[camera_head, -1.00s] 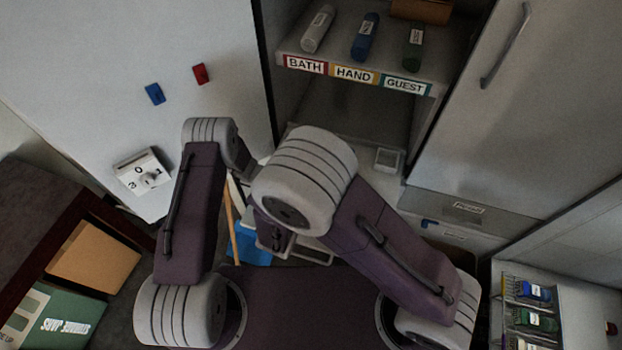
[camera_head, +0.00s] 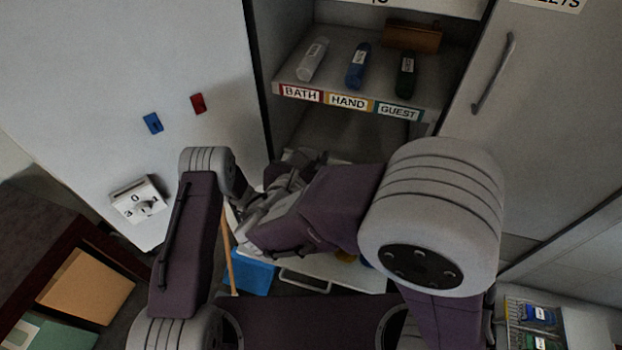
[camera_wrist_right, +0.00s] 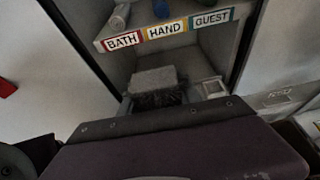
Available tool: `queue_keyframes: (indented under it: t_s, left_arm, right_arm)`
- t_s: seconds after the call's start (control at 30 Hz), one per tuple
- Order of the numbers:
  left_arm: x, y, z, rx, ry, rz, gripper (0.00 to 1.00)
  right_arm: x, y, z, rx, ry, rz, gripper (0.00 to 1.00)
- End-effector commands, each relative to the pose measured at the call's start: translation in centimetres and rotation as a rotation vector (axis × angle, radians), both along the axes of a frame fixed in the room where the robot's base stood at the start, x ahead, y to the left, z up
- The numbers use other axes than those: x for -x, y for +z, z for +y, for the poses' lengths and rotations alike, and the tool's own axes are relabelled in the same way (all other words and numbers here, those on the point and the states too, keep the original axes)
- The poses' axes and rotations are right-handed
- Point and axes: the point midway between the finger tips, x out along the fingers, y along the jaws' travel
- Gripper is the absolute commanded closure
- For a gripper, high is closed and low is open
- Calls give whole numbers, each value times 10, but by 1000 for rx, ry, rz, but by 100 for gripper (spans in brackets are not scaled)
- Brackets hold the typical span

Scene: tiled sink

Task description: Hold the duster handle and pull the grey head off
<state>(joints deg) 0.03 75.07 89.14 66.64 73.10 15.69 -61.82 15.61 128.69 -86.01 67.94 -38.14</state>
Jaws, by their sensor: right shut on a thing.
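In the right wrist view a pale grey block (camera_wrist_right: 154,78) with dark bristles (camera_wrist_right: 158,98) under it shows in front of the lower cabinet opening; it looks like the duster's grey head. In the head view a dark, fuzzy patch (camera_head: 306,157) shows at the far end of my arms. My right gripper (camera_head: 289,183) is there, small and partly covered by my own links, shut on the duster; I cannot tell on which part. The duster's handle is not clearly visible. My left gripper cannot be made out among the overlapping grey wrist parts.
A cabinet shelf (camera_head: 349,100) labelled BATH, HAND and GUEST holds rolled towels above the arms. A blue bin (camera_head: 252,276) and a thin wooden stick (camera_head: 228,258) stand below. A dial box (camera_head: 138,199) is on the left panel. A rack (camera_head: 531,320) stands at right.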

Motion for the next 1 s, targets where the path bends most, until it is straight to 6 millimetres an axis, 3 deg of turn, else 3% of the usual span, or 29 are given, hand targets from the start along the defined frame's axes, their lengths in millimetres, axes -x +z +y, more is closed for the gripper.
queue_keyframes:
  t_s: [0.1,0.2,0.5,0.53,0.6,1.0]
  left_arm:
    - [0,0,0,1,0,0,100]
    - [0,0,0,1,0,0,100]
    - [0,0,0,1,0,0,100]
    - [0,0,0,1,0,0,68]
    - [0,0,0,1,0,0,49]
    - [-4,3,7,1,3,-2,46]
  right_arm:
    - [0,24,0,-5,-1,-2,100]
    - [0,36,0,-1,-1,-2,100]
    - [0,41,0,2,0,1,100]
    - [0,41,0,2,0,1,100]
    - [0,41,0,2,0,1,100]
    - [0,41,0,2,0,1,100]
